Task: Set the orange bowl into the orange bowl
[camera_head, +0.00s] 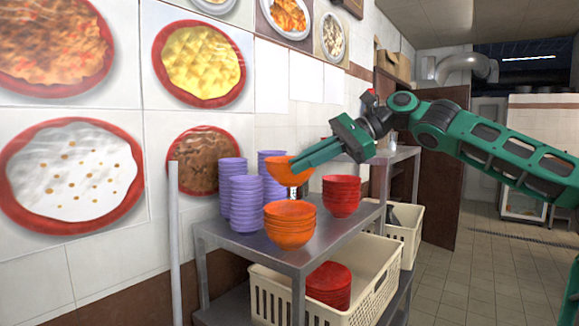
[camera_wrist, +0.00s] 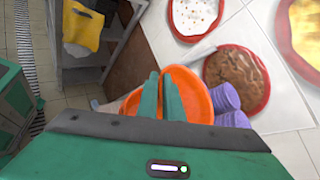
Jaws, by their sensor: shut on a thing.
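My gripper (camera_head: 296,166) is shut on an orange bowl (camera_head: 280,168), holding it in the air by its rim, slightly tilted. In the wrist view the green fingers (camera_wrist: 160,92) lie close together across the held bowl (camera_wrist: 190,84), hiding part of it. A stack of orange bowls (camera_head: 290,225) stands upright on the near part of the metal table (camera_head: 233,238). In the head view the held bowl appears above this stack with a clear gap; I cannot tell how far behind it is.
Purple bowl stacks (camera_head: 246,203) stand left of and behind the orange stack; purple bowls also show in the wrist view (camera_wrist: 226,98). A red bowl stack (camera_head: 341,196) stands to the right. Cream crates (camera_head: 376,290) sit below. A tiled wall (camera_head: 160,240) bounds the left.

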